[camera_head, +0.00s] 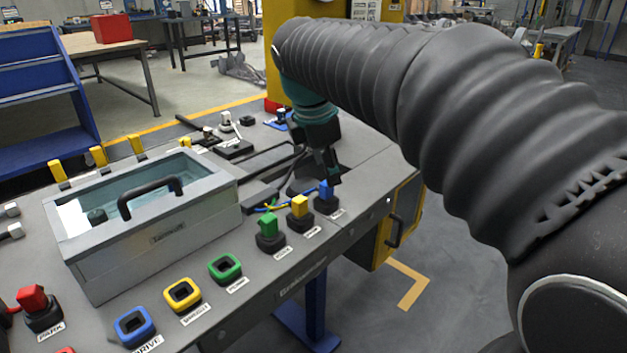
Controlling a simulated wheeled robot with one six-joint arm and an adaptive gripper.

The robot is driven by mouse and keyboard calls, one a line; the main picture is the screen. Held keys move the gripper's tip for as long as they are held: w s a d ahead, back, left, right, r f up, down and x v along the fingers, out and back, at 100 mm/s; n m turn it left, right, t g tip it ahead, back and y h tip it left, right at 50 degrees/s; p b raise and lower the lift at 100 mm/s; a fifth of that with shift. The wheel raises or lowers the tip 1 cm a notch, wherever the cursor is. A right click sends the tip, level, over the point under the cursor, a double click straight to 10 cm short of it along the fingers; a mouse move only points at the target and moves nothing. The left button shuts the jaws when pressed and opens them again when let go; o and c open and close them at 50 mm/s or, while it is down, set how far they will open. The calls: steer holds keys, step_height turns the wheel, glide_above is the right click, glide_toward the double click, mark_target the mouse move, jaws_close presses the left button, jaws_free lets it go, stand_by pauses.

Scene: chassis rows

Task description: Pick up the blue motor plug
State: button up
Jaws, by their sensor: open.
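The blue motor plug (326,189) stands upright in a black base at the right end of a row of plugs on the grey bench. My gripper (331,179) points down right at the blue plug, with its fingers around or just behind its top; I cannot tell whether they touch it. The jaws are open. My arm comes in from the right and hides part of the bench behind. A yellow plug (299,207) and a green plug (269,225) stand in black bases to the left of the blue one.
A grey case with a clear lid and black handle (150,195) stands left of the plugs. Blue (134,327), yellow (182,295) and green (225,268) square sockets lie along the front edge. A red plug (33,298) is at far left. Cables run behind the plugs.

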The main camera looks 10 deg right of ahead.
steer(key=w+a+r+n, duration=0.1)
steer(key=w+a+n, duration=0.1)
steer(key=w+n, duration=0.35)
steer(key=h, duration=0.1)
glide_above(325, 184)
steer(key=s+a, duration=0.1)
steer(key=a, duration=0.1)
step_height(325, 184, down, 6)
steer(key=shift+d+f+b, duration=0.1)
steer(key=shift+f+b, duration=0.1)
steer(key=shift+b, duration=0.25)
steer(key=shift+b+x, duration=0.3)
steer(key=shift+x, duration=2.95)
steer(key=shift+d+r, duration=0.1)
steer(key=shift+d, duration=0.05)
jaws_close()
